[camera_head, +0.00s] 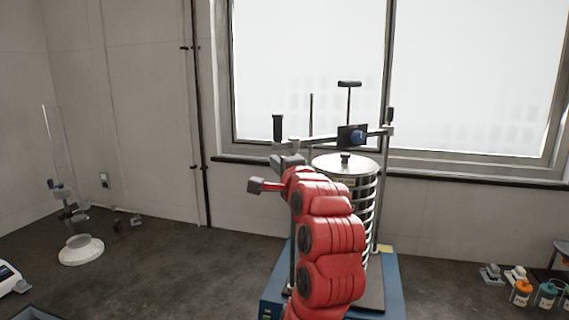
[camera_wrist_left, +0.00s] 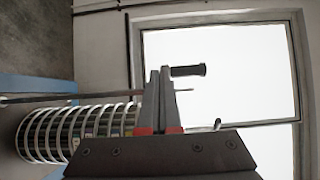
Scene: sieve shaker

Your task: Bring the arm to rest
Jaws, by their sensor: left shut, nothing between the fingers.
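The sieve shaker stands in the middle of the head view, with a blue base (camera_head: 391,292) and a stack of round metal sieves under a lid (camera_head: 345,166). A clamp bar (camera_head: 322,138) crosses above the lid, with a black handle (camera_head: 278,128) at its left end. My left gripper (camera_head: 287,162) is near that end, below the handle, partly hidden by my red arm. In the left wrist view its fingers (camera_wrist_left: 160,72) are together and empty. A black handle (camera_wrist_left: 188,70) appears beside the fingertips; contact cannot be told. The ringed sieve stack (camera_wrist_left: 75,132) lies left.
A glass apparatus with a white round base (camera_head: 81,250) stands at the left on the dark bench. The window wall is behind the shaker. The bench between the shaker and bottles is clear.

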